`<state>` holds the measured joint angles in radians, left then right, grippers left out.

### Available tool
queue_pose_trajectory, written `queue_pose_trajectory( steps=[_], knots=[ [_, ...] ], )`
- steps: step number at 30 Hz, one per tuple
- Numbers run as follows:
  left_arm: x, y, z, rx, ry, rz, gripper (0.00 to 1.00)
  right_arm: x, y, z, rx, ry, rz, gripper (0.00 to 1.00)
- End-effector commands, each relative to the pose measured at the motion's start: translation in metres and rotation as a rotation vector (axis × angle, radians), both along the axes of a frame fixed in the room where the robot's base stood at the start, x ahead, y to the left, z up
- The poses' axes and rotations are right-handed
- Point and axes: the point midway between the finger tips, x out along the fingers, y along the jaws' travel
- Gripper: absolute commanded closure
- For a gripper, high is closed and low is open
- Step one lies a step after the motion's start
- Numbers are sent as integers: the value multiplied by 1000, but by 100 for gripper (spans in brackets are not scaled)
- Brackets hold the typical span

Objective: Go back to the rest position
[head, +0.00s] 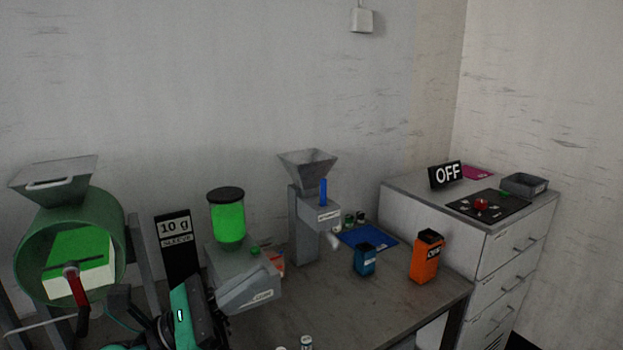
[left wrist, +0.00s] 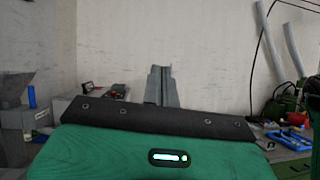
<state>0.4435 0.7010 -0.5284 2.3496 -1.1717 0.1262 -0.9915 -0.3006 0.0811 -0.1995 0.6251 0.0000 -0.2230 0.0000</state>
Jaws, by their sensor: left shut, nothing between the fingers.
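My left gripper (head: 210,310) is at the bottom of the head view, left of centre, with its teal body and black edge strip showing. It is in front of the grey dispenser. In the left wrist view its grey fingers (left wrist: 160,86) are together, shut and empty, pointing away from the camera with the wall behind them. My right gripper does not show in either view.
The dispenser with the green canister (head: 228,222) stands close behind my left gripper. A green drum machine (head: 30,250) is at the left. A grey hopper machine (head: 303,225), blue cup (head: 365,262) and orange bin (head: 425,262) stand on the table (head: 350,300). A drawer cabinet (head: 425,214) is at right.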

Motion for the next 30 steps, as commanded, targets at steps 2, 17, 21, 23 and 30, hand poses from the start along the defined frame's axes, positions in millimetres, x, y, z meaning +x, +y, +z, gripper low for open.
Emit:
queue_pose_trajectory(
  steps=[2,17,21,23,30],
  knots=[
    [11,17,-3,-222,202,4,100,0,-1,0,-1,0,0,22],
    [34,153,-223,-1643,1404,292,100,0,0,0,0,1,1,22],
    [-16,165,-311,-2026,1649,490,100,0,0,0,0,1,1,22],
    [-40,166,-340,-2162,1720,580,100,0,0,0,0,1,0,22],
    [-131,157,-410,2302,-1694,-835,100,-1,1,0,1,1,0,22]
  ],
)
